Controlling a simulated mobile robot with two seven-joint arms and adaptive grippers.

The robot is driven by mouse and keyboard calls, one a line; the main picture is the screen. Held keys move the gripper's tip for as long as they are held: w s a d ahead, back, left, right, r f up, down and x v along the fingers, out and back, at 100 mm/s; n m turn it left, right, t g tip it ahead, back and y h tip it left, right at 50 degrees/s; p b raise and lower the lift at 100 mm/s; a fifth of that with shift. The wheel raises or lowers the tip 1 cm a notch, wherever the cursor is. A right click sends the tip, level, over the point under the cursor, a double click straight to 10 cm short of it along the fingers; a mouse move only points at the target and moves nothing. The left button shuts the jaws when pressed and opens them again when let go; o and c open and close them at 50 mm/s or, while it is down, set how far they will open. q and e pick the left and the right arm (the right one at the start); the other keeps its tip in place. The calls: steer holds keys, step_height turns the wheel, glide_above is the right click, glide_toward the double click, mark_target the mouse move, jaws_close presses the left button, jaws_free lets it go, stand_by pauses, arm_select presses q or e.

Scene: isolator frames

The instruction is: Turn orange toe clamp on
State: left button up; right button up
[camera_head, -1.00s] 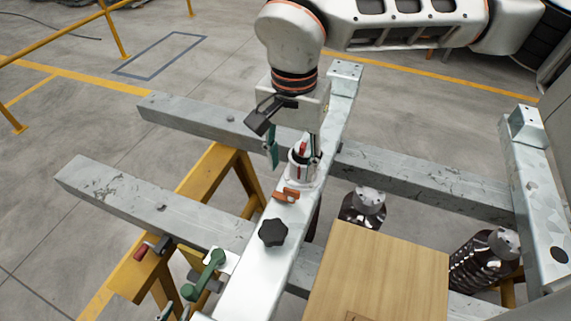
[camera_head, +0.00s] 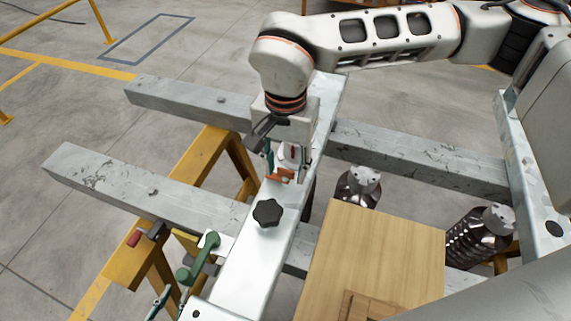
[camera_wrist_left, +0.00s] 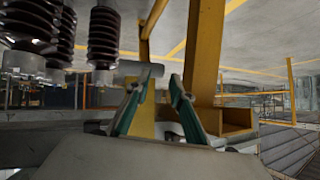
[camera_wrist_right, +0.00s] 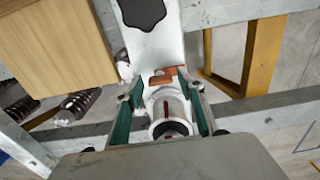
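The orange toe clamp (camera_head: 284,177) sits on the pale metal beam, beyond a black star knob (camera_head: 267,213). In the right wrist view, the orange piece (camera_wrist_right: 162,76) lies just beyond a white cylinder (camera_wrist_right: 167,106) with a red mark. My right gripper (camera_head: 286,172) is over the clamp. Its green-padded fingers stand apart on either side of the white cylinder; contact is unclear. My left gripper (camera_head: 157,303) shows only partly at the bottom left edge of the head view. In the left wrist view, its fingers (camera_wrist_left: 157,95) are apart with nothing between them.
A wooden box (camera_head: 385,250) stands right of the beam. Dark insulators (camera_head: 478,238) stand beyond it. Yellow supports (camera_head: 205,150) and grey cross beams (camera_head: 420,158) surround the area.

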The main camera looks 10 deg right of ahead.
steer(key=c, duration=0.7)
